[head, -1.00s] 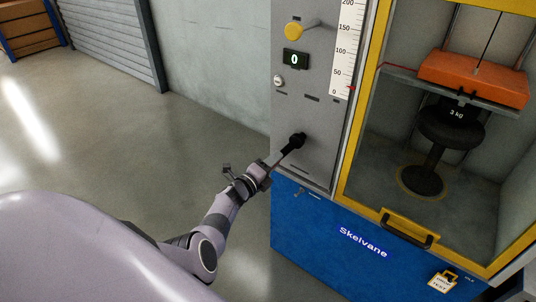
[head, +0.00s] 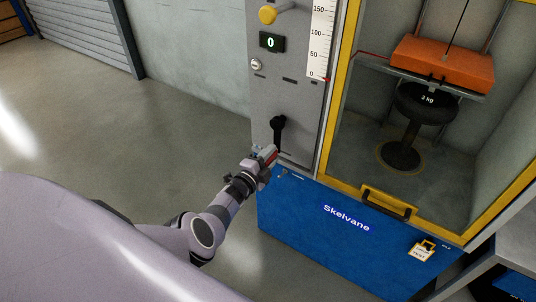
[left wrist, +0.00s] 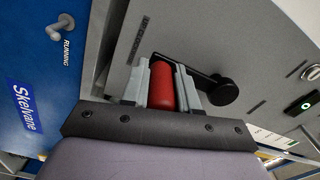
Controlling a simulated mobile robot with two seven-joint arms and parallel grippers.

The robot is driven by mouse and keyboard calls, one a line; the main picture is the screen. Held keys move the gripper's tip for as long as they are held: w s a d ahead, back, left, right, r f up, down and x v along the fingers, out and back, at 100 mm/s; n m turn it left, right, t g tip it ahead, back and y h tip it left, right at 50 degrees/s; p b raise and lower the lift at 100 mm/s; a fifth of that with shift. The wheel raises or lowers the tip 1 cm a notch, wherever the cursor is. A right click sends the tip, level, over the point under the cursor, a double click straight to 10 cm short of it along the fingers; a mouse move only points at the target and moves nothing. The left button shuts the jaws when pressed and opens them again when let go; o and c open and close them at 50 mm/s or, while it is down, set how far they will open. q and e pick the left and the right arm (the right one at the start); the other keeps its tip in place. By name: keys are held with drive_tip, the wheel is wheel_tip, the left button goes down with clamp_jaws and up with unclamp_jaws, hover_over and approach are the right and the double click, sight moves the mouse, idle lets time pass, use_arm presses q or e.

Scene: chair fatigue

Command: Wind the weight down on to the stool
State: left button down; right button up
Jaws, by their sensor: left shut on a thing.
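My left gripper (head: 272,155) is shut on the red grip (left wrist: 162,85) of the black crank (head: 278,132) on the grey panel. In the left wrist view the grip lies between the two fingers, and the crank's black arm (left wrist: 205,84) runs to its hub. The crank arm points down in the head view. The orange weight (head: 442,65) hangs on a cable inside the yellow-framed cage. A black part marked 3 kg (head: 428,99) shows under it, just above the round stool (head: 425,112). I cannot tell whether they touch. My right gripper is out of view.
A display (head: 271,42) reads 0. A scale (head: 318,45) has a red pointer near 0. A yellow knob (head: 267,15) is above. The floor at left is clear.

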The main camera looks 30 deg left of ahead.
use_arm(q)
drive_tip(key=shift+d, duration=0.25)
drive_tip(key=c, duration=0.9)
unclamp_jaws()
drive_tip(key=shift+o, duration=0.2)
drive_tip(key=shift+a, duration=0.1)
drive_tip(key=shift+s+r+p, duration=0.1)
drive_tip(key=shift+s+p, duration=0.35)
drive_tip(key=shift+s, duration=0.05)
drive_tip(key=s+p, duration=0.3)
drive_tip(key=s, duration=0.3)
drive_tip(key=shift+a, duration=0.2)
